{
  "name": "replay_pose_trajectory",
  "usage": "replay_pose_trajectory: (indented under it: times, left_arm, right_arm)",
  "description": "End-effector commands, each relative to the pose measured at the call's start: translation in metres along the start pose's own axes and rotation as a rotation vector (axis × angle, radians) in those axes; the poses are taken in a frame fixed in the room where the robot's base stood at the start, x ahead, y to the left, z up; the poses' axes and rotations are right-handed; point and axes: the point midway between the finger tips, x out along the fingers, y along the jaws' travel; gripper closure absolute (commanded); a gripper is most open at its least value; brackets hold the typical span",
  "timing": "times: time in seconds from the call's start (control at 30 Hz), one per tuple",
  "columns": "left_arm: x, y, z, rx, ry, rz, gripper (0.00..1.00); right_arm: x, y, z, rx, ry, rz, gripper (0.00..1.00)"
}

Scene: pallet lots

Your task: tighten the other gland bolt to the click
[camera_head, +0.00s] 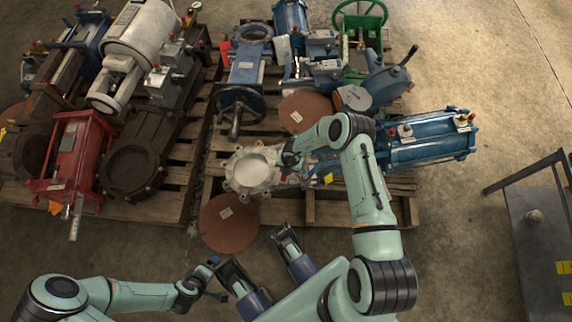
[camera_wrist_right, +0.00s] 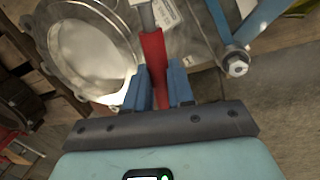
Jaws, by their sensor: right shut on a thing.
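My right gripper (camera_wrist_right: 158,88) is shut on the red handle of a wrench (camera_wrist_right: 154,56), whose grey shaft runs up out of the wrist view. In the head view the right gripper (camera_head: 289,160) is over the pale valve body (camera_head: 240,182) with the round flange, and it and the arm hide the wrench and most of the gland area. The flange also shows in the wrist view (camera_wrist_right: 62,40). A bolt head or nut (camera_wrist_right: 235,66) shows right of the handle, apart from the fingers. My left gripper (camera_head: 214,272) is low on the left, away from the valve; its jaws are too small to read.
The valve lies on a wooden pallet (camera_head: 312,212) with a blue cylinder (camera_head: 432,140), a blue valve (camera_head: 246,70) and a green handwheel (camera_head: 375,20) around it. A brown disc (camera_head: 229,224) leans at the front edge. A metal table (camera_head: 530,225) stands right. Floor between is clear.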

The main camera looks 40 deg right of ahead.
Motion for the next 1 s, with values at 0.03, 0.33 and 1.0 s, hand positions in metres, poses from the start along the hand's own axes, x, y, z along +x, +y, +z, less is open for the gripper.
replay_pose_trajectory:
  times: [0.03, 0.33, 1.0]
  left_arm:
    - [0.002, 0.0, 0.0, 0.0, 0.0, 0.0, 0.0]
    - [0.003, -0.001, 0.0, 0.0, -0.001, 0.0, 0.0]
    - [0.003, -0.001, 0.0, 0.0, -0.001, 0.0, 0.0]
  right_arm:
    - [0.002, 0.0, 0.001, 0.0, -0.001, 0.001, 1.0]
    - [0.003, 0.003, 0.001, 0.013, -0.004, 0.001, 1.0]
    - [0.006, 0.017, 0.001, 0.099, -0.022, 0.0, 1.0]
